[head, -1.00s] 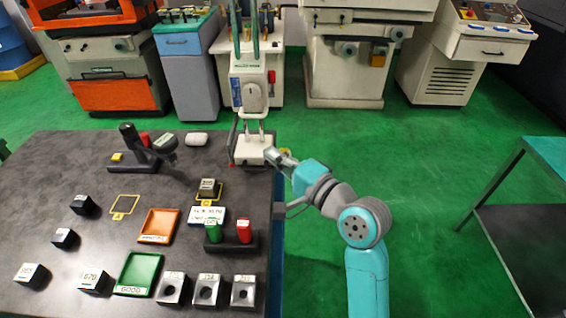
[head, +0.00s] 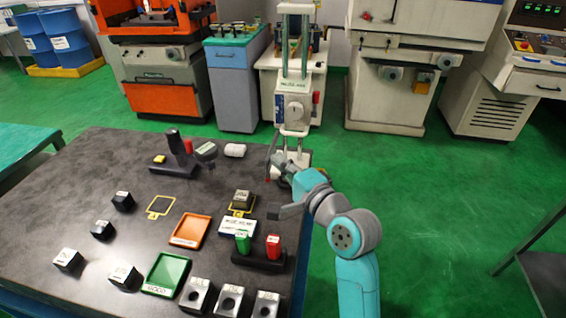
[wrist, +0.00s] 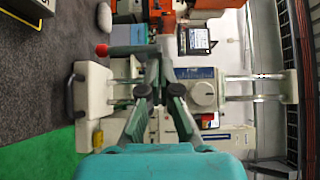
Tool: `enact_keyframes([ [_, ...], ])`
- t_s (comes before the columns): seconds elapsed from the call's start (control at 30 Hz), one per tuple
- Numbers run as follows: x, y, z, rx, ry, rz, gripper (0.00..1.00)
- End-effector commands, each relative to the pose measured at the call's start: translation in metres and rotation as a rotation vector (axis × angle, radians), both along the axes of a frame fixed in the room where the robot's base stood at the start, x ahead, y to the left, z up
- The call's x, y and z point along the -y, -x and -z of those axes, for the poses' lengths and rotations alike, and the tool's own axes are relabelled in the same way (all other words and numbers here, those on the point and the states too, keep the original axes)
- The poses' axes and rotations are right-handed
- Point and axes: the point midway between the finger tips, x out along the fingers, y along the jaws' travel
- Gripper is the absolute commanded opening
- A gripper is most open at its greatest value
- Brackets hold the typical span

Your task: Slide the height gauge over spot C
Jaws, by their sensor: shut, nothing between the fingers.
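The height gauge (head: 293,108) is a tall white device with two upright posts, a dial on its body and a white base. It stands upright at the far right edge of the dark table (head: 75,205). In the wrist view the gauge (wrist: 203,95) lies sideways, its base (wrist: 92,105) at left. My gripper (head: 279,168) is at the base, in front of it; I cannot tell whether they touch. In the wrist view my gripper's fingers (wrist: 158,55) are together and empty. Yellow outlines mark spots on the table; one is empty (head: 161,206). I cannot read which is spot C.
A block (head: 241,198) sits on another yellow outline. Nearby are an orange tray (head: 190,230), a green tray (head: 166,274), a rack with green and red pieces (head: 258,260) and several dark blocks. A black stand (head: 177,150) is at the back. The table's left part is mostly clear.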

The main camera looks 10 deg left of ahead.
Motion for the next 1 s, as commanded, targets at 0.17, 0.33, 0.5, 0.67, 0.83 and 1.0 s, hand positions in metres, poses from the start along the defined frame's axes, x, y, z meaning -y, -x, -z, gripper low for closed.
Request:
enact_keyframes([
  [0.17,-0.021,0.000,0.000,0.001,0.001,-0.005,0.00],
  [0.33,-0.057,-0.001,0.000,0.000,0.000,-0.006,0.00],
  [0.5,-0.079,-0.002,0.000,0.001,-0.001,-0.003,0.00],
  [0.67,-0.083,-0.002,0.000,0.000,0.000,-0.003,0.00],
  [0.83,-0.084,-0.002,0.000,-0.001,-0.001,-0.006,0.00],
  [1.0,-0.084,-0.002,0.000,-0.002,-0.001,-0.008,0.00],
])
